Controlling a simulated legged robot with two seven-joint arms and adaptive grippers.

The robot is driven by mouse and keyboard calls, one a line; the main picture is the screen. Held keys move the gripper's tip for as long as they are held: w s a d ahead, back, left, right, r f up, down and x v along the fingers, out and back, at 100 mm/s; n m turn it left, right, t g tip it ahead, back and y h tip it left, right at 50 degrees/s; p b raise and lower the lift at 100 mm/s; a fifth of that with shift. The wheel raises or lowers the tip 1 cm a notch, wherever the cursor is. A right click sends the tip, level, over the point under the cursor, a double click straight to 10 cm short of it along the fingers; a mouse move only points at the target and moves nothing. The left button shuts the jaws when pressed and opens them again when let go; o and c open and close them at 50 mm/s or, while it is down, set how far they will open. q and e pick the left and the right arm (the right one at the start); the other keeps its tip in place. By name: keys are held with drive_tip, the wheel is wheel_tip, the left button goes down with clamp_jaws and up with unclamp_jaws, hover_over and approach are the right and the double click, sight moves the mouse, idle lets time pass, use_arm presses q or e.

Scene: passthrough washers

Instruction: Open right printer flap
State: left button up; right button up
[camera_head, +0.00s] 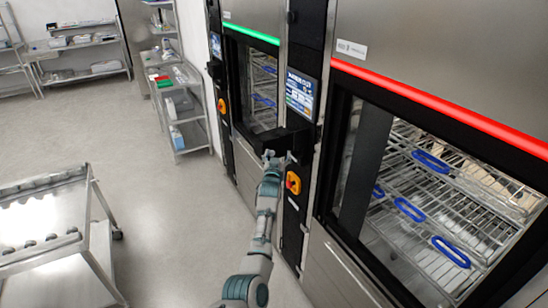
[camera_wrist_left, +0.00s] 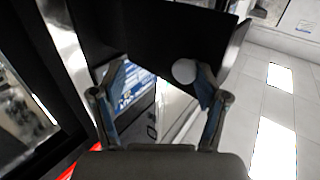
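The right printer flap (camera_head: 292,138) shows as a black part jutting out below the display, on the column between the two washers. My left gripper (camera_head: 277,158) is at its lower edge in the head view. In the left wrist view the black flap (camera_wrist_left: 150,30) fills the top middle, beyond the fingertips. My left gripper (camera_wrist_left: 160,75) has its two fingers spread wide, with nothing held between them. A round white spot (camera_wrist_left: 184,71) shows by the right fingertip. I cannot tell whether the fingers touch the flap. My right gripper is not in view.
A display (camera_head: 300,94) sits above the flap and an orange-yellow switch (camera_head: 293,183) below it. The right washer has a red light bar (camera_head: 440,103); the left has a green one (camera_head: 250,33). A steel cart (camera_head: 45,225) stands left, with clear floor between.

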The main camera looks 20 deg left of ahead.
use_arm(q)
drive_tip(key=shift+a, duration=0.35)
drive_tip(key=s+d, duration=0.2)
drive_tip(key=s, duration=1)
drive_tip(key=shift+d, duration=0.2)
drive_tip(key=shift+f, duration=0.2)
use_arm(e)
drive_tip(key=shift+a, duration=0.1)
